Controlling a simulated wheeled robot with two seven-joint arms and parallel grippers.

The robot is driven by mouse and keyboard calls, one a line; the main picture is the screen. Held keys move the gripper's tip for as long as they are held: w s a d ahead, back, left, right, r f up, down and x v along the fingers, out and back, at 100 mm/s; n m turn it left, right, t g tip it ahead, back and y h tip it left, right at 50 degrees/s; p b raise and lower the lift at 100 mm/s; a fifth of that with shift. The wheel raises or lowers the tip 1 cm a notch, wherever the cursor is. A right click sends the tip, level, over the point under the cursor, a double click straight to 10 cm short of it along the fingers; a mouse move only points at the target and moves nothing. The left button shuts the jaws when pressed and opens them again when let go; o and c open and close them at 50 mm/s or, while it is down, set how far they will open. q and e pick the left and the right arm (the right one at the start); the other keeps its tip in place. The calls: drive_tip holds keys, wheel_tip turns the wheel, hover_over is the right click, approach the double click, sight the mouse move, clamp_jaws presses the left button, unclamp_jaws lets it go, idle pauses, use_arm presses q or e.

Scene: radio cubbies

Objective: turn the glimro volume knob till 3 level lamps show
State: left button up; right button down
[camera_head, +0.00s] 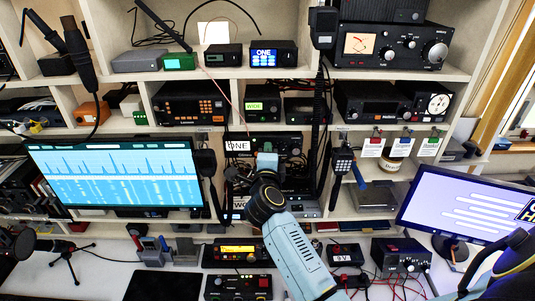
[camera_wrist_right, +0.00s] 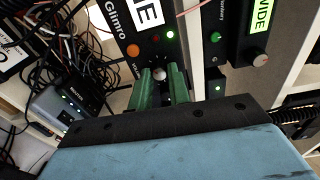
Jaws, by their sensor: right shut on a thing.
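The Glimro radio (camera_wrist_right: 120,22) has its name, a white display and an orange button on its face in the right wrist view. Its volume knob (camera_wrist_right: 160,73) is small and pale-topped, with tick marks around it. My right gripper (camera_wrist_right: 162,88) has its green fingers closed on either side of the knob. My left gripper is not in view.
Other radios crowd the cubbies, including a WIDE unit (camera_wrist_right: 262,14) beside the Glimro. A handset (camera_head: 342,162) hangs right of my arm. Screens stand left (camera_head: 115,175) and right (camera_head: 465,205). Loose cables (camera_wrist_right: 70,60) lie left in the right wrist view.

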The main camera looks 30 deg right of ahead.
idle(0.4)
drive_tip(key=c, duration=1.3)
unclamp_jaws()
drive_tip(key=b+v, duration=0.1)
drive_tip(key=v, duration=1.2)
drive_tip(key=shift+s+a, duration=0.15)
drive_tip(key=shift+s, duration=0.05)
